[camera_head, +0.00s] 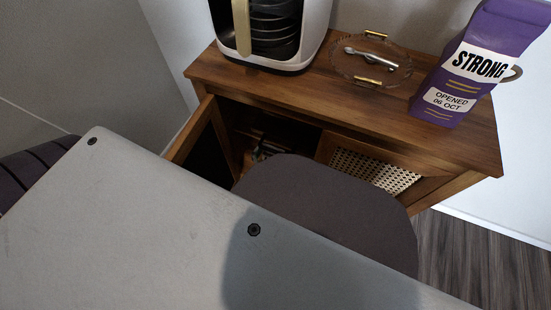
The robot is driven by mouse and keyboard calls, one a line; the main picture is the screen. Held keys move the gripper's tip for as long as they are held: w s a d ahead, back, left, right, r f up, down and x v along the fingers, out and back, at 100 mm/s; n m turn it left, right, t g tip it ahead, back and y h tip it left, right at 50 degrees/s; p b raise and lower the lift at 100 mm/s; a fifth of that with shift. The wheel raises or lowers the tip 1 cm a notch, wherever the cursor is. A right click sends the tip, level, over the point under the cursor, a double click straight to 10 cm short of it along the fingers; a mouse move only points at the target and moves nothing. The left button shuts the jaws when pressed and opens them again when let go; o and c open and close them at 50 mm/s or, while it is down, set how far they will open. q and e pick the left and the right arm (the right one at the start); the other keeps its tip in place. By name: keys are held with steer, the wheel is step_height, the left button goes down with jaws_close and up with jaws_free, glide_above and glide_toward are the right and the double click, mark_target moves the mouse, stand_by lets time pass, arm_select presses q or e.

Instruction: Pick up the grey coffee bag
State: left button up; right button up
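No grey coffee bag can be made out in the head view. The one coffee bag in sight is purple (462,75). It stands upright at the right end of the cabinet top, with a white label reading STRONG and a lower label reading OPENED 06 OCT. Its top is cut off by the picture edge. Neither of my grippers shows. Large grey parts of my own body cover the lower picture and hide the front of the cabinet's lower section.
The wooden cabinet (290,92) has its left door (190,140) open, with small unclear items in the dark inside. Its right cane door (370,172) is partly visible. A white appliance (318,38) and a clear gold-handled tray (345,72) holding silver tongs (372,57) stand on top.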

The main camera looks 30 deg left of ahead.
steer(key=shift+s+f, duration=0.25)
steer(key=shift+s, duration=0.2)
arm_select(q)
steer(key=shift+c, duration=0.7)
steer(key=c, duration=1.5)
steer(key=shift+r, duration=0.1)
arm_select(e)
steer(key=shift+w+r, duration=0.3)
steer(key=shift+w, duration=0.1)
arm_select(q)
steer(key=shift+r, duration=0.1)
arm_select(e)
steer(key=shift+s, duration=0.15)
